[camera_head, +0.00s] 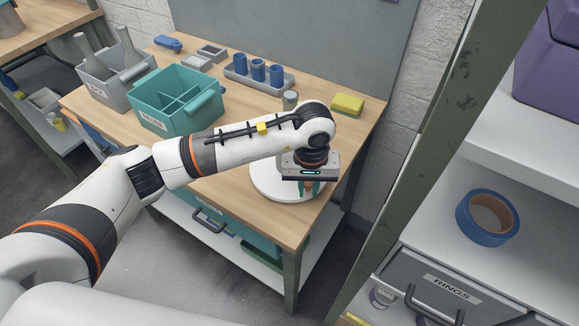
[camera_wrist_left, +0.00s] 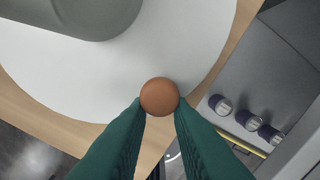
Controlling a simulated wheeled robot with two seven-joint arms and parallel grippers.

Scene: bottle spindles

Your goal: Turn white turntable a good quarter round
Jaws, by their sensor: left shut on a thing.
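The white turntable (camera_head: 266,186) lies near the front right corner of the wooden table, partly hidden by my left arm. It fills much of the left wrist view (camera_wrist_left: 110,80). A round brown knob (camera_wrist_left: 159,96) stands near its rim. My left gripper (camera_head: 304,188) is over the turntable's right part, pointing down. In the left wrist view its green fingers (camera_wrist_left: 159,108) are shut on the knob, one on each side. A grey-green rounded object (camera_wrist_left: 75,12) stands on the turntable, cut off by the frame. My right gripper is not in view.
On the table (camera_head: 350,130) are a teal divided crate (camera_head: 165,125), a grey bin (camera_head: 100,88), a grey rack with blue cups (camera_head: 275,84) and a yellow sponge (camera_head: 348,103). A green shelf post (camera_head: 420,140) rises close to the right.

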